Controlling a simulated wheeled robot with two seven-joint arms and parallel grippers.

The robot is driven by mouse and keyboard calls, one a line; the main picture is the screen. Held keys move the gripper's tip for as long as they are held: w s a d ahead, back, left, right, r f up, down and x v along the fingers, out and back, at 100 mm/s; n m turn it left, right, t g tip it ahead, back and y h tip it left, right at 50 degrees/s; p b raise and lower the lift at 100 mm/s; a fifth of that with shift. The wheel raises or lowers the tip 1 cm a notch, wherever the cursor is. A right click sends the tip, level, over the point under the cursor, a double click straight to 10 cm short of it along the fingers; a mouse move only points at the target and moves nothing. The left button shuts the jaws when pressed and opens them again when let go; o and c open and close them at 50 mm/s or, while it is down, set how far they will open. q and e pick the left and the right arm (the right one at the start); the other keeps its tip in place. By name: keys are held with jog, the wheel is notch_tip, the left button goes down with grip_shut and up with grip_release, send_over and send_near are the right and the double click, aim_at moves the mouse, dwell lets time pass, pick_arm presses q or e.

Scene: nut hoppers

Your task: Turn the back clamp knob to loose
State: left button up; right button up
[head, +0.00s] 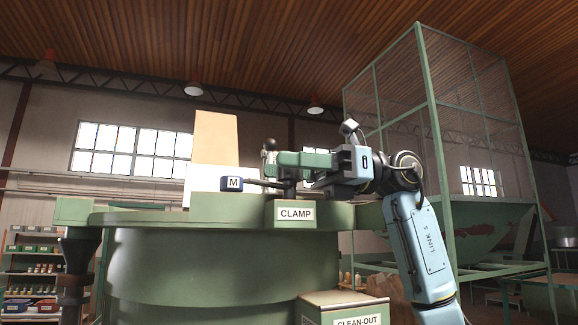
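The green clamp block with a white CLAMP label (296,213) sits at the rim of the big green machine (220,265). No back clamp knob can be made out separately. My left gripper is out of view.
A tan board (214,140) stands behind. A green mesh hopper (440,130) is at the right, a CLEAN-OUT box (345,308) at the front, shelves (30,260) at far left.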

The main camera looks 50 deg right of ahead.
jog(key=v, duration=1.3)
jog(key=shift+d, duration=0.2)
